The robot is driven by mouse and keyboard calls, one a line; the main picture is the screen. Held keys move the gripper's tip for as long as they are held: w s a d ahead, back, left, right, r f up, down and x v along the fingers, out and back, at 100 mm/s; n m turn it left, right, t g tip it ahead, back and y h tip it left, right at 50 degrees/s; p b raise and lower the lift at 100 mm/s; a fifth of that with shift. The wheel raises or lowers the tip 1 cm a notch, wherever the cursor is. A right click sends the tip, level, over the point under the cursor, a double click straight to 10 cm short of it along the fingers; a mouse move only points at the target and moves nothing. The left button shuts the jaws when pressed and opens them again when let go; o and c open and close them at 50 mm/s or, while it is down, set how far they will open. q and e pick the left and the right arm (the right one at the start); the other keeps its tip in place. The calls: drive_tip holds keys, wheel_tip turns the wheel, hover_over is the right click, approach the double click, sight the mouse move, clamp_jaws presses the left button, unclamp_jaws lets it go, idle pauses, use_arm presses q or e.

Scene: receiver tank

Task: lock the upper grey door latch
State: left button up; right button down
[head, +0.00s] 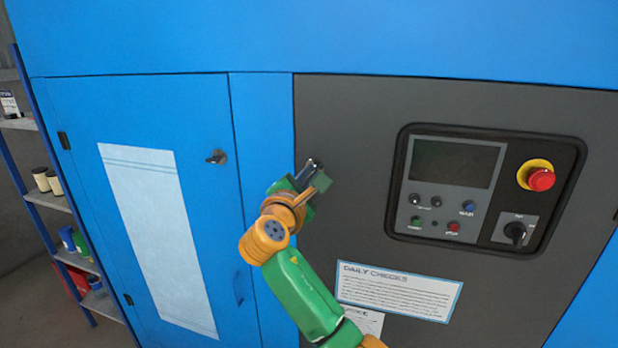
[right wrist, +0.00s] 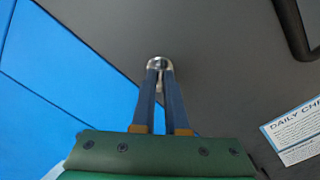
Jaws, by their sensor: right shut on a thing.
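The upper latch (right wrist: 159,62) sits on the grey door (head: 345,120), near its left edge. In the right wrist view it is a round silver collar with a small tab below it. My right gripper (head: 315,175) is shut on this latch. In the right wrist view its two blue-grey fingers (right wrist: 159,78) come together at the collar, one on each side of the tab. The fingers hide part of the latch, so I cannot tell its exact turn angle. My left gripper is not in view.
A control panel (head: 486,190) with a red stop button (head: 541,180) is right of the gripper. A blue door (head: 85,130) with its own dark latch (head: 216,157) is to the left. A daily checks sign (head: 398,291) is below. Shelves (head: 50,200) stand far left.

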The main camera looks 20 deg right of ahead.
drive_tip(key=m+b, duration=0.1)
drive_tip(key=m, duration=0.3)
drive_tip(key=shift+f, duration=0.15)
drive_tip(key=shift+m+b, duration=0.65)
drive_tip(key=shift+m, duration=1.45)
drive_tip(key=c, duration=0.9)
unclamp_jaws()
drive_tip(key=shift+c, duration=0.2)
drive_tip(key=b+v, duration=0.3)
drive_tip(key=v, duration=0.4)
